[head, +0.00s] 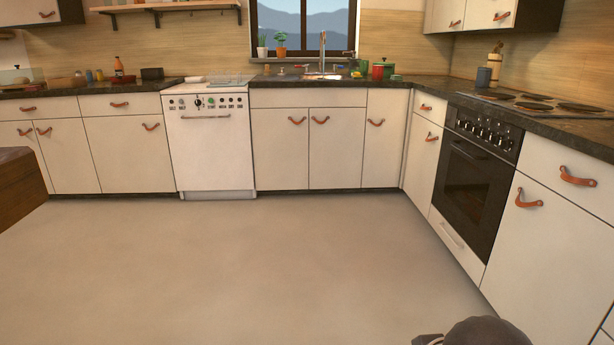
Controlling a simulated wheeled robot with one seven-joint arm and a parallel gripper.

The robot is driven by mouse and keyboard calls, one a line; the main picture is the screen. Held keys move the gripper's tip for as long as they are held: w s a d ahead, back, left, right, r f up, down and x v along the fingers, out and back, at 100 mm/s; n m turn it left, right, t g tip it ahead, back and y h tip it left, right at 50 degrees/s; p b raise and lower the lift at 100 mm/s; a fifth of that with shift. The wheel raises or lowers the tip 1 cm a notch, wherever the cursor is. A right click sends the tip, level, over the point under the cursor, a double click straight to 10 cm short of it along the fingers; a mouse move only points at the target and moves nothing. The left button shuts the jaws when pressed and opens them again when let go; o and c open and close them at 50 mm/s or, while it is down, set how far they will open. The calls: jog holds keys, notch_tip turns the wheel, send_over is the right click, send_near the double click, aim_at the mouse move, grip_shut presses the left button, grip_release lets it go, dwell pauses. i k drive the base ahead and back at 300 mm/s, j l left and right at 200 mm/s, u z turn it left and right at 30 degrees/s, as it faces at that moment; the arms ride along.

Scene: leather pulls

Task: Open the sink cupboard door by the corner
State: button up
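The sink, with its tall tap (322,50), is set in the dark counter below the window. Under it is a white cupboard with two shut doors, a left one (280,155) and a right one (336,155). Each has a brown leather pull near its top; the right door's pull (319,120) sits near the middle seam. A narrower shut door (385,155) with its own leather pull (376,122) stands right of them, against the corner. A dark rounded part of my arm shows at the bottom edge, far from these doors. My gripper cannot be made out.
A white dishwasher (210,145) stands left of the sink cupboard. A black oven (474,180) is in the right-hand run of cabinets. A brown wooden block-like piece (18,188) is at the left edge. The floor (240,265) between is clear.

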aim_at(336, 134)
jog(key=i, duration=3)
jog(key=i+z, duration=0.15)
jog(key=i, duration=0.55)
jog(key=i+j, duration=0.2)
jog(key=i, duration=0.5)
jog(key=i+z, duration=0.3)
